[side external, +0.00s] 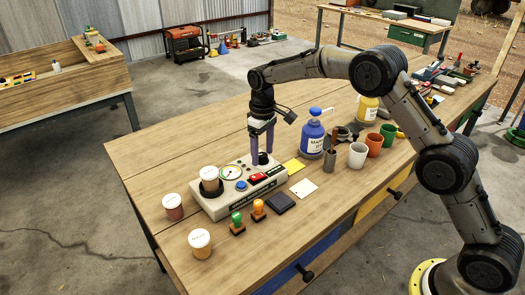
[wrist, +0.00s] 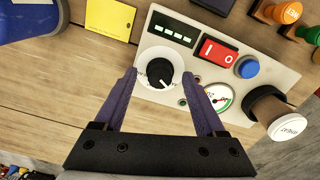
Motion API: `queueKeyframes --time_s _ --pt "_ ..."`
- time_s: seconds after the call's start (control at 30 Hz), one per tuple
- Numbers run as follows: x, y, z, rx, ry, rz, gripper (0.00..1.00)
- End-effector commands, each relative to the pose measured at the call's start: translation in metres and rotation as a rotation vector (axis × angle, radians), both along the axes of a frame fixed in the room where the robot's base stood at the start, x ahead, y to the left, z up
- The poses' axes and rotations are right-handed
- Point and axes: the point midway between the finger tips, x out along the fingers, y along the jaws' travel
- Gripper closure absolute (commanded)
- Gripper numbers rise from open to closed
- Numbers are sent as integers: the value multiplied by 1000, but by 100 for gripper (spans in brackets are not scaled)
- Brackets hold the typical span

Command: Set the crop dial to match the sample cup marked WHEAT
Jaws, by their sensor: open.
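The crop dial (wrist: 159,70) is a black knob on a white disc with small lettering, at one end of the pale control box (side external: 222,208). In the side view the knob (side external: 263,158) is partly hidden by my fingers. My gripper (side external: 262,152) points down at it, open, with one finger on each side in the wrist view (wrist: 164,76); I cannot tell whether they touch it. A lidded sample cup (side external: 210,174) stands in a dark holder on the box's other end; its white lid (wrist: 289,129) has lettering too small to read surely.
The box also has a gauge (side external: 231,172), a red rocker switch (side external: 259,177) and a blue button (side external: 241,186). Two more lidded cups (side external: 173,207) (side external: 200,243) stand left and in front. Stamps (side external: 237,222), a blue bottle (side external: 312,138) and several mugs stand nearby.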

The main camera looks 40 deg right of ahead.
Motion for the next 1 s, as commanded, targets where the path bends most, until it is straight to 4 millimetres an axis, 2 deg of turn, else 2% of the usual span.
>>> queueKeyframes --time_s 0.2,0.6,1.0 --pt "0 0 0 0 0 0 28" --pt "0 0 0 0 0 0 100" --pt "0 0 0 0 0 -46 100"
